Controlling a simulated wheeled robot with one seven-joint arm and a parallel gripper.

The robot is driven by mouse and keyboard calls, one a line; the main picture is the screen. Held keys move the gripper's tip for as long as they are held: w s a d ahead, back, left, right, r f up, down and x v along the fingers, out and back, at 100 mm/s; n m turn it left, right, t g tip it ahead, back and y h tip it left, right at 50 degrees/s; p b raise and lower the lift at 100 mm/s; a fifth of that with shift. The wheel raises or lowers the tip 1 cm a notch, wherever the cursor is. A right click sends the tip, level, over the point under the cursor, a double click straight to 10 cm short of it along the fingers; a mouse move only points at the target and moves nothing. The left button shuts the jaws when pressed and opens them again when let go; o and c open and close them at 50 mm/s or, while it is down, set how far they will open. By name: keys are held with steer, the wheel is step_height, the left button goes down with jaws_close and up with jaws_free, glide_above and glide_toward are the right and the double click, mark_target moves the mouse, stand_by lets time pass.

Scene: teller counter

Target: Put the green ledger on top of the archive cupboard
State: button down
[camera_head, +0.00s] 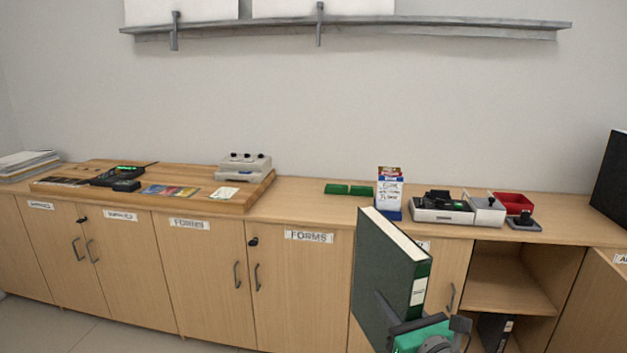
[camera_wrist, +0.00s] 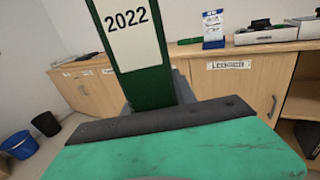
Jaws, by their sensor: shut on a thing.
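The green ledger (camera_head: 382,272) is a thick, dark green book with pale pages and a white spine label. It is held upright and slightly tilted in front of the counter cupboards. In the wrist view the ledger (camera_wrist: 150,88) shows its spine, with the label reading 2022. My gripper (camera_head: 408,326) is shut on the lower part of the ledger; it also shows in the wrist view (camera_wrist: 165,122). A cupboard (camera_head: 600,305) at the right edge has a cut-off label beginning with A; I cannot tell for sure that it is the archive cupboard.
A black binder (camera_head: 612,180) stands on the counter at far right. A card holder (camera_head: 390,195), a stamp tray (camera_head: 441,211) and a red box (camera_head: 513,203) stand on the counter behind the ledger. An open compartment (camera_head: 515,285) holds a dark binder (camera_head: 494,331). Bins (camera_wrist: 46,124) stand on the floor.

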mark_target(398, 229)
steer(key=shift+w+d+r+p, duration=0.1)
steer(key=shift+w+r+p, duration=0.05)
steer(key=shift+r+p, duration=0.4)
steer(key=shift+w+d+r+p, duration=0.1)
steer(key=shift+r+p, duration=0.3)
steer(key=shift+r, duration=0.15)
steer(key=r+p, duration=0.4)
steer(key=p, duration=0.3)
steer(key=w+r+p, duration=0.1)
steer(key=r+p, duration=0.3)
steer(key=p, duration=0.4)
steer(key=w+r+p, duration=0.1)
steer(key=r+p, duration=0.3)
steer(key=p, duration=0.3)
steer(key=shift+w+r, duration=0.2)
steer(key=shift+r, duration=0.2)
steer(key=r+p, duration=0.1)
steer(key=p, duration=0.2)
steer(key=shift+p, duration=0.3)
steer(key=shift+f, duration=0.2)
